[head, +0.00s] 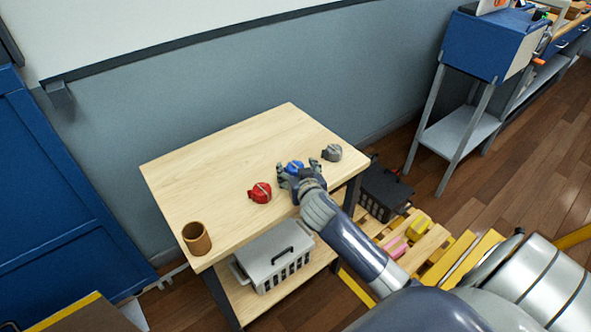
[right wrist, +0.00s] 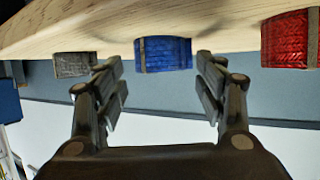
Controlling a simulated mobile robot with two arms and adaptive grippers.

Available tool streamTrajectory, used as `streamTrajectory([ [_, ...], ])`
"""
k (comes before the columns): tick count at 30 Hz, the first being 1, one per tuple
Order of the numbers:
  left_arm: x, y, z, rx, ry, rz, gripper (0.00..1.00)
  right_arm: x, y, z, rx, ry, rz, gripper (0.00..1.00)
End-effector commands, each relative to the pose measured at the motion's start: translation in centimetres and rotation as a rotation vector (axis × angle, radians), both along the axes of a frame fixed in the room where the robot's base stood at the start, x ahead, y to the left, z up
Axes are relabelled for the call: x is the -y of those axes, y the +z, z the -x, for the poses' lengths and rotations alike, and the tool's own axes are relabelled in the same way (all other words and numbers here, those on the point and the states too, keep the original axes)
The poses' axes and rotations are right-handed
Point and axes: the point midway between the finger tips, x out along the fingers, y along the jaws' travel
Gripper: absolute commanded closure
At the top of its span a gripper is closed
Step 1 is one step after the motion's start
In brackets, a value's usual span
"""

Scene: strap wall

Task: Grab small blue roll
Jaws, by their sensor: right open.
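The small blue roll (head: 293,167) sits on the wooden table between a red roll and a grey roll. In the right wrist view the blue roll (right wrist: 165,54) has a tan band around it and lies ahead of my fingers, roughly centred between them. My right gripper (head: 297,174) is open and reaches over the table's edge at the blue roll. Its two fingers show in the right wrist view (right wrist: 163,80), one on each side of the roll, with gaps visible. The gripper partly hides the roll in the head view. My left gripper is not in view.
The red roll (head: 260,193) and the grey roll (head: 332,153) stand close on either side. A brown cup (head: 196,238) is at the near left corner of the table (head: 235,150). A grey basket (head: 273,257) sits on the shelf below. The table's back is clear.

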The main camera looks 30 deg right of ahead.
Motion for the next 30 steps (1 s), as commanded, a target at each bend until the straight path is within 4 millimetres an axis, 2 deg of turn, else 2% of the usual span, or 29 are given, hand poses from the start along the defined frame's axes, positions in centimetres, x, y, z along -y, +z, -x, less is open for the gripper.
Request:
streamTrajectory([
  [6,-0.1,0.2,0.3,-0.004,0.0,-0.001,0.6,1.1,-0.9,-2.2,0.0,0.0,0.001,0.36],
  [17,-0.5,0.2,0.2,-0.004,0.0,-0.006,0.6,1.2,-1.2,-2.8,-0.001,0.0,0.0,0.36],
  [23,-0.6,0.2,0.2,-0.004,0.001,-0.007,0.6,1.2,-1.2,-2.8,-0.001,0.0,0.0,0.79],
  [30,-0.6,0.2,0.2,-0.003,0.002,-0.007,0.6,1.2,-1.2,-2.8,0.0,0.0,0.0,0.81],
])
